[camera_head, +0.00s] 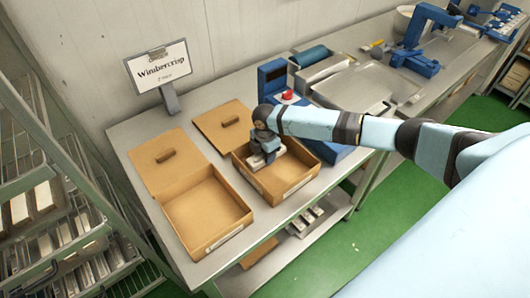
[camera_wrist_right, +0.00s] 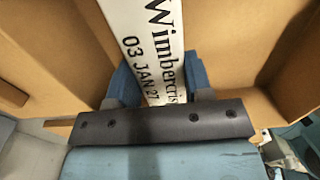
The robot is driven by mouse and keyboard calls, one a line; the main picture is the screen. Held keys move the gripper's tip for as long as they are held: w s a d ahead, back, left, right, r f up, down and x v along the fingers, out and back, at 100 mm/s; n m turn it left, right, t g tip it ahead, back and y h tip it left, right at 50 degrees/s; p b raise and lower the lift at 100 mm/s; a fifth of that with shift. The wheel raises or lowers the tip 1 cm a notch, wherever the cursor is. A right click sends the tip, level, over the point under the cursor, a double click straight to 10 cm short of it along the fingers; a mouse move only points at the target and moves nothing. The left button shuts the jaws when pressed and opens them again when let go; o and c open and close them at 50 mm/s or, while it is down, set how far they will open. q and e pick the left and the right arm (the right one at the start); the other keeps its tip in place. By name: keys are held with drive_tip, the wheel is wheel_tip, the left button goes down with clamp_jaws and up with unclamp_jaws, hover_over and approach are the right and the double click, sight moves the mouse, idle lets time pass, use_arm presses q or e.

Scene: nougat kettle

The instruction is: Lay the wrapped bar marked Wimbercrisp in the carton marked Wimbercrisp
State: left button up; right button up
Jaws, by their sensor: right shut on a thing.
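My right gripper (camera_head: 264,156) is inside the right-hand open carton (camera_head: 307,174), shut on a white wrapped bar (camera_head: 279,151). In the right wrist view the bar (camera_wrist_right: 150,40) reads "Wimbercris…" and "03 JAN 27", its end hidden by the gripper (camera_wrist_right: 160,92). Brown carton walls surround it there. I cannot tell whether the bar touches the carton floor. A sign (camera_head: 160,66) reading "Wimbercrisp" stands at the table's back left. The left-hand open carton (camera_head: 206,212) is empty. The cartons' front labels are too small to read. My left gripper is out of view.
Brown lids (camera_head: 166,160) with handles lie behind the cartons. A blue device with a red button (camera_head: 288,96) stands behind the right carton. A metal tray (camera_head: 365,88) lies farther right. Wire racks (camera_head: 60,220) stand at left. Bars lie on the shelf below.

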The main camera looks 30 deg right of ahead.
drive_tip(key=shift+f, duration=0.5)
idle(0.8)
drive_tip(key=o, duration=1.5)
drive_tip(key=shift+r+p, duration=0.1)
drive_tip(key=shift+p, duration=0.25)
wheel_tip(320, 180, up, 3)
drive_tip(key=p, duration=0.2)
drive_tip(key=shift+p, duration=0.3)
wheel_tip(320, 180, up, 2)
drive_tip(key=shift+p, duration=0.35)
drive_tip(key=shift+r, duration=1.4)
